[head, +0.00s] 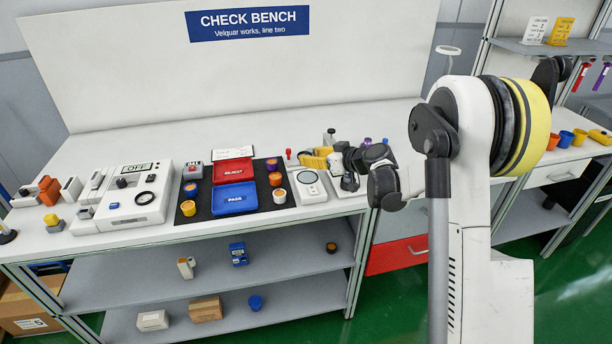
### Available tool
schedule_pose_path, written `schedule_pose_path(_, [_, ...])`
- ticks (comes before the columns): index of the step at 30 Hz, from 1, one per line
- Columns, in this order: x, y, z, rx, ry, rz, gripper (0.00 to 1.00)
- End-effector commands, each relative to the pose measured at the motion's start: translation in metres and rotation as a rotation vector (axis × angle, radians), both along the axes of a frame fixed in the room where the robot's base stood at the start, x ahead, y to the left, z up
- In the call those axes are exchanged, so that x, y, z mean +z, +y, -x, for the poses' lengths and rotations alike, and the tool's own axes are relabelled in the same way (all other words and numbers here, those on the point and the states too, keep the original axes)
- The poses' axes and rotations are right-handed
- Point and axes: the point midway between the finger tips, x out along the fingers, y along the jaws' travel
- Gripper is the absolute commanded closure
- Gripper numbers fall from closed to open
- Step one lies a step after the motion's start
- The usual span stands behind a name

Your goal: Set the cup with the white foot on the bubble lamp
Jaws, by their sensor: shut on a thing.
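My gripper (349,181) is at the right part of the bench, low over the bench top. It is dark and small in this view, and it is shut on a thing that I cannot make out. A white unit with a round, dark-rimmed face (309,177) lies just left of my gripper; it may be the bubble lamp. Small cups stand on the black mat (254,186). I cannot tell which cup has the white foot.
A red REJECT tray (233,171) and a blue PASS tray (235,199) lie on the mat. A yellow item (315,159) lies behind the white unit. A white OFF box (134,200) stands at left. The bench front between them is mostly clear.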

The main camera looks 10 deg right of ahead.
Motion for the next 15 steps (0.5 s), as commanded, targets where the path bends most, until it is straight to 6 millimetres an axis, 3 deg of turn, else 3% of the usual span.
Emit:
schedule_pose_path(4, [-0.008, 0.011, -0.003, 0.0, 0.0, 0.001, 0.91])
schedule_pose_path(15, [-0.049, 0.012, -0.003, -0.001, 0.0, 0.0, 0.91])
